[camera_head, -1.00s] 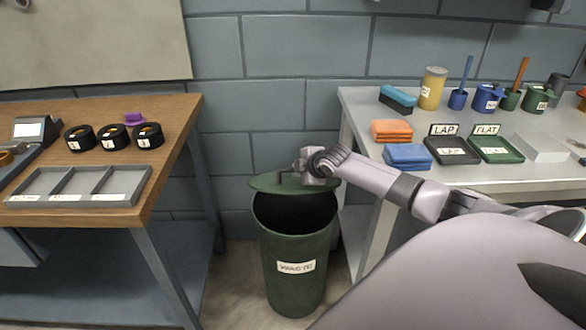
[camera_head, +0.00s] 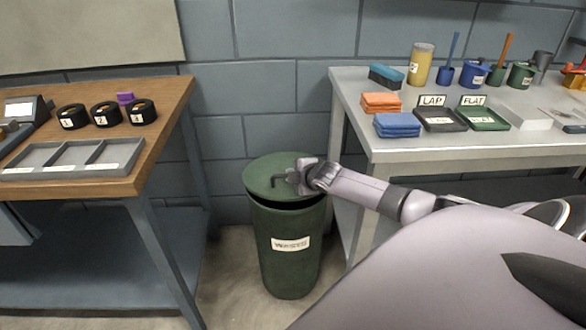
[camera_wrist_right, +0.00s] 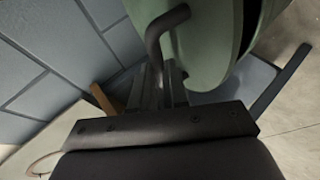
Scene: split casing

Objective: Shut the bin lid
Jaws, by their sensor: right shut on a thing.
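The green waste bin (camera_head: 288,265) stands on the floor between the two tables, with a white label on its front. Its round green lid (camera_head: 268,175) lies tilted over the opening, with a dark gap still visible along the front rim. My right gripper (camera_head: 290,181) is at the top of the lid, shut on the dark bent lid handle (camera_head: 278,183). In the right wrist view the handle (camera_wrist_right: 165,25) runs down between the fingers, and the lid (camera_wrist_right: 205,40) fills the top. My left gripper is not in view.
A wooden table (camera_head: 150,165) with a grey divided tray stands left of the bin. A pale bench (camera_head: 430,148) with cloths, cups and small trays stands at right, beneath my right arm. A block wall is close behind the bin.

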